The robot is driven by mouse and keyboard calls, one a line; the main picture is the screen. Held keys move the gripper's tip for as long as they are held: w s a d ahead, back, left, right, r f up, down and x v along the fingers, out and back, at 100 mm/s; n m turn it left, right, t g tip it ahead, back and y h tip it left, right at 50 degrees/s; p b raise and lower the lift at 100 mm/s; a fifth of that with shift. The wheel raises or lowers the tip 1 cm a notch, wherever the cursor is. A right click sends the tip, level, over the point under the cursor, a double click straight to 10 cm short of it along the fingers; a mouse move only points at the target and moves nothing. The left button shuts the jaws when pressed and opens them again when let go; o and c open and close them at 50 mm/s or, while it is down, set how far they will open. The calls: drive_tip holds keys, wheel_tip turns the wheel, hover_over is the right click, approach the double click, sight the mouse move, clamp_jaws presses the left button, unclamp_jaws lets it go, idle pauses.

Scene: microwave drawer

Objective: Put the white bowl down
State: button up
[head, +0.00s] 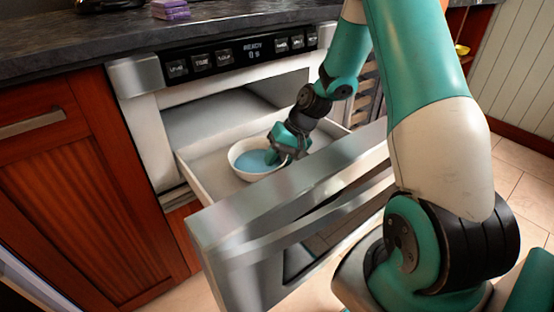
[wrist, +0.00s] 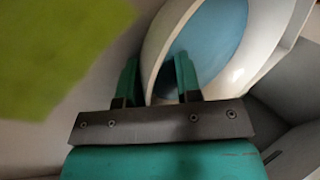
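The white bowl (head: 246,170) with a blue inside sits upright in the pulled-out microwave drawer (head: 205,176), and seems to rest on its floor. My gripper (head: 277,155) reaches down at the bowl's right rim. In the wrist view my gripper (wrist: 158,78) straddles the rim of the bowl (wrist: 262,45), one finger inside the bowl and one outside. The fingers stand apart, with a visible gap wider than the rim. The exact contact at the fingertips is hard to see.
The drawer's metal front (head: 240,235) stands out before the bowl. The control panel (head: 240,53) and dark countertop (head: 60,40) are above. A red wood cabinet (head: 85,180) is at left. A blurred lime-green thing (wrist: 55,50) covers the wrist view's upper left.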

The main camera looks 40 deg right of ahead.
drive_tip(key=p+v, duration=0.4)
drive_tip(key=v, duration=0.8)
drive_tip(key=shift+r, duration=0.1)
